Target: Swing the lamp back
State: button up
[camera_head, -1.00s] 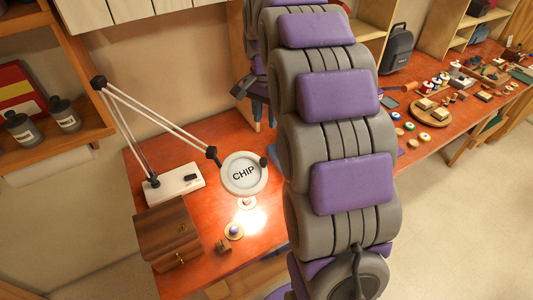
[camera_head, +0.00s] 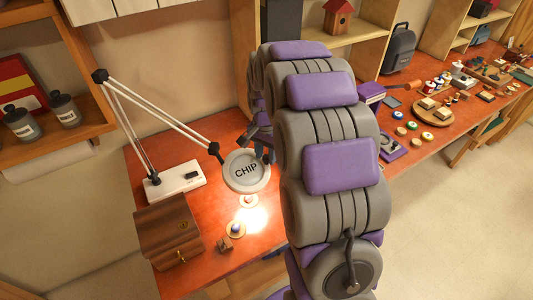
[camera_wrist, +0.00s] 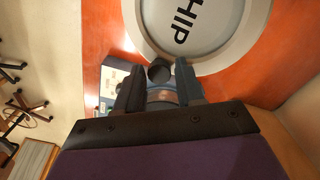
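The lamp has a white base (camera_head: 178,182) on the red-orange desk, a thin white jointed arm (camera_head: 165,115) with dark joints, and a round pale head (camera_head: 246,171) marked "CHIP". The lamp is lit, and a bright patch falls on the desk below the head. My gripper (camera_head: 262,148) is at the head's upper right edge, partly hidden by my arm. In the wrist view my gripper (camera_wrist: 158,78) has its two dark fingers apart, with a round dark knob (camera_wrist: 160,70) at the rim of the lamp head (camera_wrist: 195,25) between or just beyond them. I cannot tell whether they touch it.
A wooden box (camera_head: 167,232) stands in front of the lamp base. Small round pieces (camera_head: 236,229) and a little brown block (camera_head: 225,245) lie under the light. The desk's right part (camera_head: 440,140) is crowded with small items.

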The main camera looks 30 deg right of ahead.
jog(key=shift+a, duration=0.2)
jog(key=shift+d, duration=0.3)
jog(key=c, duration=0.4)
jog(key=shift+a, duration=0.1)
grip_shut()
